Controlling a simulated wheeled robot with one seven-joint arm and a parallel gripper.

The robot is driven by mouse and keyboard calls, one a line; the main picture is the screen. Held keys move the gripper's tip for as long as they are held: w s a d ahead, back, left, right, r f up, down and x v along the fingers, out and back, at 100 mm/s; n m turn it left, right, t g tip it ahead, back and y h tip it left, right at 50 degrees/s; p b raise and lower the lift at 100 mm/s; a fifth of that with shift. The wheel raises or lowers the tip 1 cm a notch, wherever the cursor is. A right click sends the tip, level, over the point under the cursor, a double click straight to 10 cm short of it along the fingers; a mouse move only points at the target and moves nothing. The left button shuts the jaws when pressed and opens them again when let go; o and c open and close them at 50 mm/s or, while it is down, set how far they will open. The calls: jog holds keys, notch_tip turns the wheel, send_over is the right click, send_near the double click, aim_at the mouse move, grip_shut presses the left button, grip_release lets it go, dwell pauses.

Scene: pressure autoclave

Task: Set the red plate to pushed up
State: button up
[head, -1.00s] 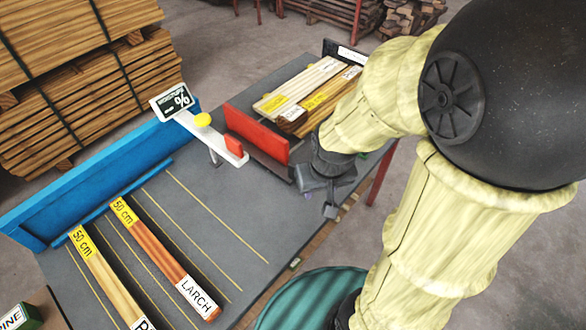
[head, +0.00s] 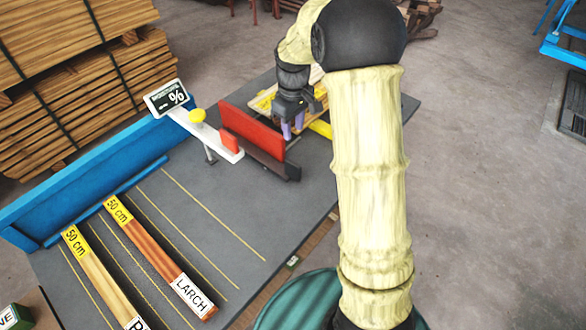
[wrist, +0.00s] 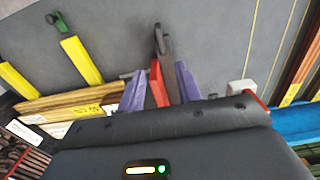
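The red plate (head: 252,131) stands upright on the grey bench along a dark base rail (head: 280,167), next to the white moisture meter. My gripper (head: 292,128) is at the plate's right side, pointing down, with its purple fingertips close to the plate. In the wrist view my gripper (wrist: 160,88) has its two purple fingers apart, and the red plate (wrist: 156,84) shows edge-on between them. The fingers look open, with a gap to the plate. How deep the plate sits between them cannot be told.
Labelled boards (head: 262,98) lie behind the plate, partly hidden by my arm. A blue fence (head: 90,175) and two 50 cm boards (head: 150,250) lie at left.

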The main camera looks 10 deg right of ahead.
aim_at(293, 162)
jog(key=shift+w, duration=0.1)
notch_tip(293, 162, down, 17)
jog(key=shift+f+p, duration=0.2)
jog(key=shift+p, duration=0.5)
dwell(0.3)
grip_shut()
